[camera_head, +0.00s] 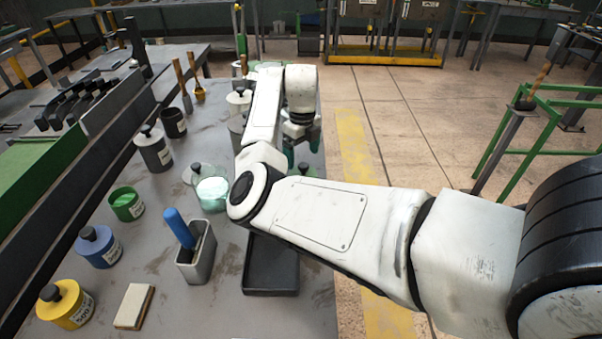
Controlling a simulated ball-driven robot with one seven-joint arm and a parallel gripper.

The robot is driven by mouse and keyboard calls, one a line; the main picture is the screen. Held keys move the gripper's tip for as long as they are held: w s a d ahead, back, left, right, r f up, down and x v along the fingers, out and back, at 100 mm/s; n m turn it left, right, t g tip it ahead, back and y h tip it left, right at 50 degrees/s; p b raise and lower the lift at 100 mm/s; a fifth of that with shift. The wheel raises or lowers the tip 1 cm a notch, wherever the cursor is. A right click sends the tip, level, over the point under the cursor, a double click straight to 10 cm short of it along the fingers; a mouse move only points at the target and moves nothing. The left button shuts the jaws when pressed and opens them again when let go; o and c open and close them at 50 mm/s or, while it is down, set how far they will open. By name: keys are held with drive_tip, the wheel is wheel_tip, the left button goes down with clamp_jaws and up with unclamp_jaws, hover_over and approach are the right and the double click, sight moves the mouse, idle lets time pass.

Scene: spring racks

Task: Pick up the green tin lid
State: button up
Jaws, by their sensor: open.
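A small green tin (127,205) stands at the left of the grey bench, its top showing green with no black knob. I cannot clearly make out a separate green lid. A small, partly hidden piece (307,170) lies just below my gripper, at the bench's right edge, and I cannot tell what it is. My gripper (302,148) is open, with teal fingertips pointing down over the right side of the bench. It appears empty. My arm hides part of the bench around it.
A jar of pale green stuff (212,196) stands left of my arm. A grey holder with a blue-handled tool (197,256), a black tray (270,272), blue tin (98,247) and yellow tin (65,305) are nearer. A grey tin (153,150) stands farther back. Open floor lies right.

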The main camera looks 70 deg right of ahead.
sight(303, 165)
drive_tip(key=shift+s+a+f+p, duration=0.15)
drive_tip(key=shift+f+p, duration=0.15)
drive_tip(key=shift+f, duration=1.2)
drive_tip(key=shift+s+f+p, duration=0.15)
drive_tip(key=shift+f+p, duration=0.15)
drive_tip(key=shift+f, duration=1.15)
drive_tip(key=shift+c, duration=0.3)
drive_tip(key=c, duration=0.6)
drive_tip(key=shift+r, duration=0.15)
drive_tip(key=shift+c, duration=0.2)
